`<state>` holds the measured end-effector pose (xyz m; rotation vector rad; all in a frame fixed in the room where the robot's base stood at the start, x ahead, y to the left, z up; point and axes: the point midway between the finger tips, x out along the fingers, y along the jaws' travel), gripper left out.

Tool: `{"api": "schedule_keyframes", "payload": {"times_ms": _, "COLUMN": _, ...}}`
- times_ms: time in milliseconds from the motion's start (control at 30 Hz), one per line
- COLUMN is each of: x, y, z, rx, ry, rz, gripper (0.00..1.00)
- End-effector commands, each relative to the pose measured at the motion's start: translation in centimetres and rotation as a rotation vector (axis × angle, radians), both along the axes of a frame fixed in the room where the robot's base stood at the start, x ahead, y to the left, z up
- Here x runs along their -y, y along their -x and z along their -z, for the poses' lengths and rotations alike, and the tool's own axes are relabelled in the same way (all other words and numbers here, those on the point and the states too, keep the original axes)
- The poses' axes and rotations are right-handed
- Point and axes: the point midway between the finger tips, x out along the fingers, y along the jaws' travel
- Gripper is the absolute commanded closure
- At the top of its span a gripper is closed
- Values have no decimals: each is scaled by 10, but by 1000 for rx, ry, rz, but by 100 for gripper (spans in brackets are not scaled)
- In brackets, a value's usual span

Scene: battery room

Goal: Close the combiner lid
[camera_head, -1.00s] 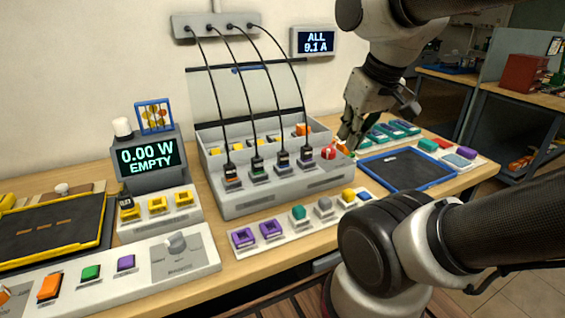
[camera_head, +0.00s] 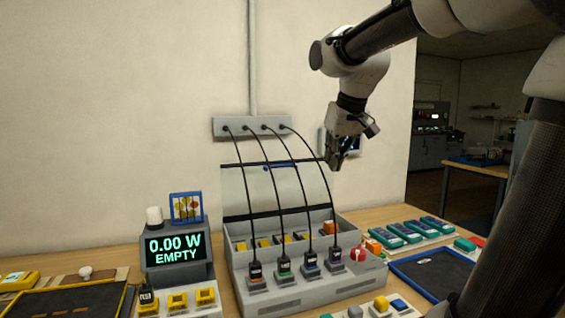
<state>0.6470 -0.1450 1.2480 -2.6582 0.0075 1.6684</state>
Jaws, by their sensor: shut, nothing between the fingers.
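The combiner (camera_head: 285,297) is a light grey box on the bench, with several black cables plugged into its front row. Its lid (camera_head: 288,188) is a pale, see-through panel with black bars along its edges and a small blue handle (camera_head: 281,167). The lid stands raised, upright at the back of the box, behind the cables. A red knob (camera_head: 358,252) sits at the box's right end. My gripper (camera_head: 336,165) is shut and empty, in the air to the right of the lid's upper edge, apart from it as far as I can tell.
The cables arch from a grey wall strip (camera_head: 252,127) in front of the lid. A display (camera_head: 175,249) reading 0.00 W EMPTY stands left. A blue-rimmed tray (camera_head: 437,277) and green modules (camera_head: 404,232) lie right.

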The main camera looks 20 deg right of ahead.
Motion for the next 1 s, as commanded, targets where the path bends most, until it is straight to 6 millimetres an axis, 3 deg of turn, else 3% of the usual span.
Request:
{"api": "schedule_keyframes", "payload": {"times_ms": 33, "x": -2, "y": -39, "z": -13, "rx": 8, "ry": 0, "rz": 1, "gripper": 100}}
{"api": "schedule_keyframes", "payload": {"times_ms": 200, "x": -7, "y": -165, "z": -44, "rx": 55, "ry": 0, "rz": 4, "gripper": 100}}
{"api": "schedule_keyframes", "payload": {"times_ms": 300, "x": -11, "y": -228, "z": -48, "rx": 81, "ry": 0, "rz": 5, "gripper": 100}}
{"api": "schedule_keyframes", "payload": {"times_ms": 400, "x": -15, "y": -275, "z": -46, "rx": 101, "ry": 0, "rz": 8, "gripper": 100}}
{"api": "schedule_keyframes", "payload": {"times_ms": 533, "x": -17, "y": -310, "z": -43, "rx": 119, "ry": -1, "rz": 9, "gripper": 100}}
{"api": "schedule_keyframes", "payload": {"times_ms": 767, "x": -18, "y": -327, "z": -31, "rx": 125, "ry": -1, "rz": 10, "gripper": 100}}
{"api": "schedule_keyframes", "payload": {"times_ms": 1000, "x": -18, "y": -352, "z": 9, "rx": 122, "ry": -1, "rz": 10, "gripper": 100}}
